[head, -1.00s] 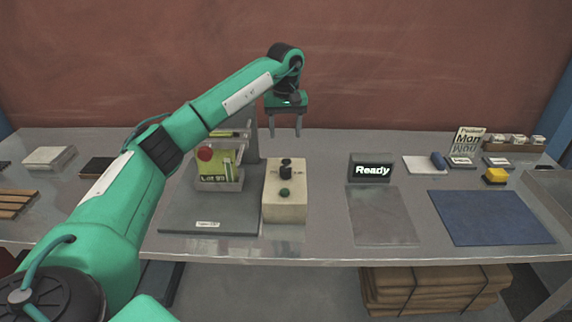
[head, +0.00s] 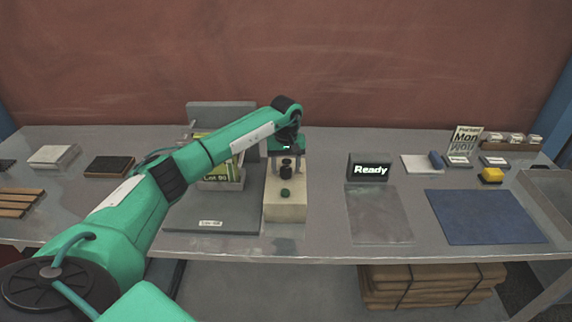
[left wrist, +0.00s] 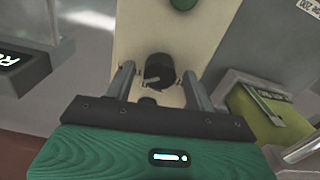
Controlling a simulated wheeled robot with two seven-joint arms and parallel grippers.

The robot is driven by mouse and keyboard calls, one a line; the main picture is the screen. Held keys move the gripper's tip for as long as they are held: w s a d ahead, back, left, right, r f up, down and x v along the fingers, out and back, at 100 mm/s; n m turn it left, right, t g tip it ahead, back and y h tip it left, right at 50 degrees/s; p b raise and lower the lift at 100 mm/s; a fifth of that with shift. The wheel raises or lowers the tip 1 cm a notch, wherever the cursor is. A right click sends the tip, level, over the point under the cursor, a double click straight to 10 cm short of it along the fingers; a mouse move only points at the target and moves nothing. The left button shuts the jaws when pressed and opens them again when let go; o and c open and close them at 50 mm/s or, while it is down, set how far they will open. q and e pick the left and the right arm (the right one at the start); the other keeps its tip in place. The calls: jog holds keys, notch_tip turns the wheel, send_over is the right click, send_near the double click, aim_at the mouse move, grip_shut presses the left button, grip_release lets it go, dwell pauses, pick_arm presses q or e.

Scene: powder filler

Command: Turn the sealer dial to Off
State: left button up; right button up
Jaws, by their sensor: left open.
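The dial also shows in the head view (head: 286,173). My left gripper (head: 286,168) points down over the box, open, with one finger on each side of the dial. In the left wrist view gaps show between the dial and both fingers. The dial's printed labels are too small or hidden to read. My right gripper is not in view.
Left of the box is a grey machine base (head: 215,222) holding a green pouch marked Lot (head: 214,171), partly behind my arm. To the right stand a "Ready" display (head: 370,169), a grey plate (head: 379,220) and a blue mat (head: 485,218). Bare table lies between box and display.

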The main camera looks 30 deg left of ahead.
pick_arm(q)
jog(key=c, duration=1)
